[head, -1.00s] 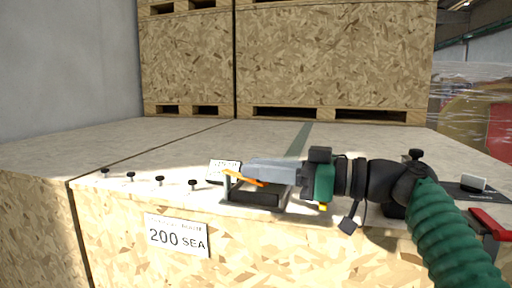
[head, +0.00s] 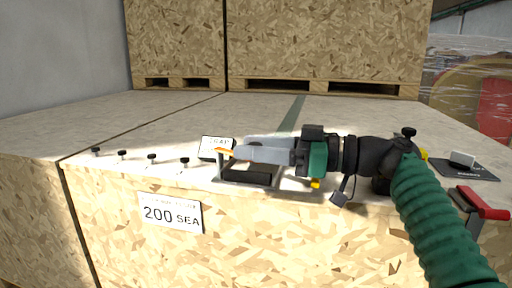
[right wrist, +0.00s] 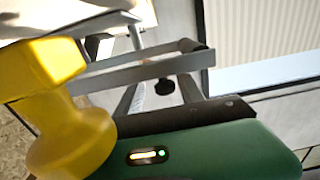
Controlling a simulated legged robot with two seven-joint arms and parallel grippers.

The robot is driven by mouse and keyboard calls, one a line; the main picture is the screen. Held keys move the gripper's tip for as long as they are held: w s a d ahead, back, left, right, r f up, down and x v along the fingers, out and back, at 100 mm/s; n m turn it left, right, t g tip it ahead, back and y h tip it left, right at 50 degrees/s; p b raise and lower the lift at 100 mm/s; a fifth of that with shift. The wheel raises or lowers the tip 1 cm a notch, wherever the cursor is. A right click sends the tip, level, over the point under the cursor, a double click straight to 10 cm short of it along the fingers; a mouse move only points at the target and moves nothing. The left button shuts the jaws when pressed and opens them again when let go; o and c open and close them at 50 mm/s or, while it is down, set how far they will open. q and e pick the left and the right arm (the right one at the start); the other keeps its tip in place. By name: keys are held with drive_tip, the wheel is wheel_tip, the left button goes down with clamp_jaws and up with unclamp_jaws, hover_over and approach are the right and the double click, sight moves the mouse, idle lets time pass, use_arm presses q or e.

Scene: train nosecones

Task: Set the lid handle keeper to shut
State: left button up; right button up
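A dark grey metal bracket (head: 247,178) sits at the crate lid's front edge in the head view; it seems to be the keeper, but its setting is unclear. My right gripper (head: 240,152) reaches in from the right with grey fingers pointing left, just above and behind the bracket. A thin orange piece (head: 226,151) shows at its fingertips; I cannot tell whether it is gripped. In the right wrist view, grey bars (right wrist: 140,72) cross in front of the green gripper body, with a blurred yellow part (right wrist: 60,100) close at the left. My left gripper is out of view.
A small white card (head: 211,145) stands behind the fingertips. Several black knobs (head: 152,157) line the lid's front edge at the left.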

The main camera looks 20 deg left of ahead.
drive_tip(key=shift+s+d+r, duration=0.1)
drive_tip(key=d, duration=0.4)
drive_tip(key=d+b, duration=0.1)
drive_tip(key=d, duration=0.2)
drive_tip(key=shift+w, duration=0.35)
drive_tip(key=shift+d, duration=0.3)
